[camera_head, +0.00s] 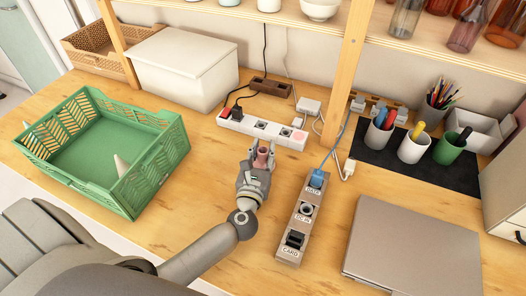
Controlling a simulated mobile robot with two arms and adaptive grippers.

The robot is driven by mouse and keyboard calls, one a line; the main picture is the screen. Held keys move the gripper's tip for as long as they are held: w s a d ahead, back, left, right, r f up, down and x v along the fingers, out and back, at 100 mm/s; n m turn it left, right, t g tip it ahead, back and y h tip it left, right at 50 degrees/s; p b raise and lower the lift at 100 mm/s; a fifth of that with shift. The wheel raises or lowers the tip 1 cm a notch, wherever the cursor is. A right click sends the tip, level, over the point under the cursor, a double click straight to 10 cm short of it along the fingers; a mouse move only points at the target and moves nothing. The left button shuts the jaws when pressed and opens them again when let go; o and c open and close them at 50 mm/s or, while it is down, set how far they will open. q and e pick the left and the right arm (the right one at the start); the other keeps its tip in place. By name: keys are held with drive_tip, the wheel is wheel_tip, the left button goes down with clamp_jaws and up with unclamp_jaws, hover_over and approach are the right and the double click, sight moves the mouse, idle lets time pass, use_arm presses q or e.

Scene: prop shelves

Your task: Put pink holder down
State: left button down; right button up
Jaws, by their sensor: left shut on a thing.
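A small pink holder (262,158) is between the fingers of my left gripper (260,163). The gripper is shut on it, above the wooden table (240,262) or very near it; I cannot tell whether the holder touches the surface. The fingers hide its lower part. It shows in front of the white power strip (262,130). My left arm reaches in from the lower left. My right gripper is not in view.
A green crate (160,160) stands at left, with a pale cone inside. A grey socket panel (297,228) lies right of the gripper, then a closed laptop (415,250). Several pen cups stand on a dark mat (378,163). A white box (185,65) stands behind. Bare wood lies left of the panel.

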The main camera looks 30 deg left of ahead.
use_arm(q)
drive_tip(key=shift+f, duration=0.2)
drive_tip(key=c, duration=1.1)
unclamp_jaws()
drive_tip(key=shift+r, duration=0.1)
